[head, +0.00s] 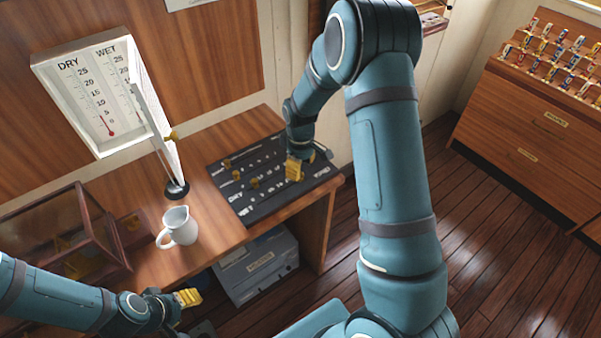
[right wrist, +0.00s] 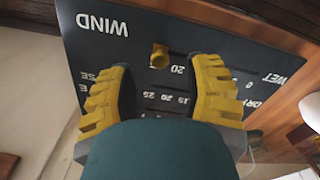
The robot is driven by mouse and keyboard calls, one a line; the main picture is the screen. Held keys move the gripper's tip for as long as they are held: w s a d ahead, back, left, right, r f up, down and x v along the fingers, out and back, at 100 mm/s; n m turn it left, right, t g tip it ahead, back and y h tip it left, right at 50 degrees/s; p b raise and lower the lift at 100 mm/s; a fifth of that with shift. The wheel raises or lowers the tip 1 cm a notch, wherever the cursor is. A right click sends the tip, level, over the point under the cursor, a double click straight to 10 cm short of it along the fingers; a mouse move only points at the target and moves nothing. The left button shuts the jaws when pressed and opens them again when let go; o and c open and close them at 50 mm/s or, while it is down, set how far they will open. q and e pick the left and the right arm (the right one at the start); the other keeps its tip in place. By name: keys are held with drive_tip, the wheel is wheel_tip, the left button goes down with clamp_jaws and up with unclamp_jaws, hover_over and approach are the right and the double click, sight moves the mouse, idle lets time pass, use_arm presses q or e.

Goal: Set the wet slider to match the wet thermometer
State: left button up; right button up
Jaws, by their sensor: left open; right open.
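The white thermometer board (head: 72,100) hangs on the wall, with DRY and WET scales. A red bulb shows at the foot of the DRY scale; the lower WET scale is hidden behind a tilted white panel (head: 150,100), so I cannot read it. The black slider panel (head: 262,203) lies on the desk. My right gripper (head: 296,171) is open over its right part. My left gripper (head: 187,297) is open and empty by the desk's front edge.
A white jug (head: 178,227) stands on the desk left of the panel. A glass-sided wooden case (head: 55,232) is further left. Other yellow knobs (head: 254,183) sit on the panel. A grey box (head: 255,268) is below the desk. Floor is clear at right.

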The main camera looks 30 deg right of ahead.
sight(255, 206)
drive_tip(key=shift+f, duration=1.45)
clamp_jaws()
drive_tip(key=shift+a, duration=0.15)
drive_tip(key=a, duration=0.9)
drive_tip(key=s+a+b, duration=0.1)
drive_tip(key=a, duration=0.4)
drive_tip(key=shift+s+a, duration=0.1)
drive_tip(key=shift+a, duration=0.45)
